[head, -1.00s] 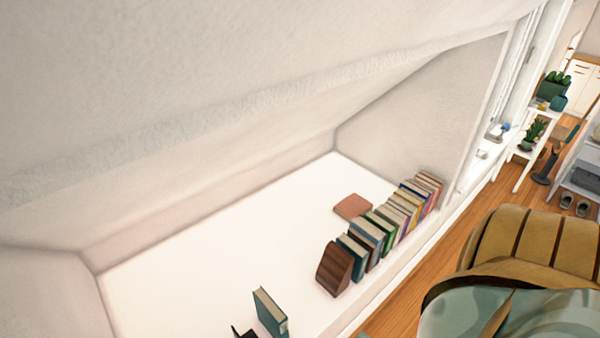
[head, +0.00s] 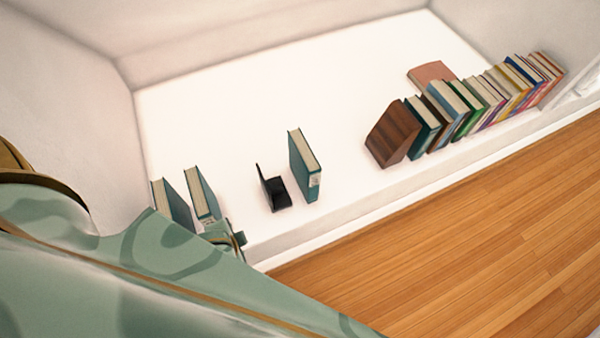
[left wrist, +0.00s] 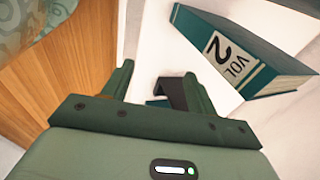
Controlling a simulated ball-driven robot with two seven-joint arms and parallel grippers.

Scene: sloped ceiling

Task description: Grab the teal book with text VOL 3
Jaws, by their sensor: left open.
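Three teal books stand apart on the left part of the white ledge in the head view: one at the far left (head: 172,207), one beside it (head: 201,194), and one right of the black bookend (head: 304,168). Their labels are too small to read there. In the left wrist view a teal book (left wrist: 245,58) carries a label reading VOL 2; I cannot tell which of the three it is. No VOL 3 label is readable. My left gripper (head: 230,238) is at the ledge's front edge, partly hidden by my arm. In the left wrist view its fingers (left wrist: 158,85) are apart.
The black bookend (head: 270,188) stands on the ledge (head: 225,120). Farther right are a dark wooden block (head: 393,133), a row of several books (head: 480,100) and a flat reddish-brown book (head: 430,73). Wooden floor (head: 430,240) lies in front. The ledge's middle is clear.

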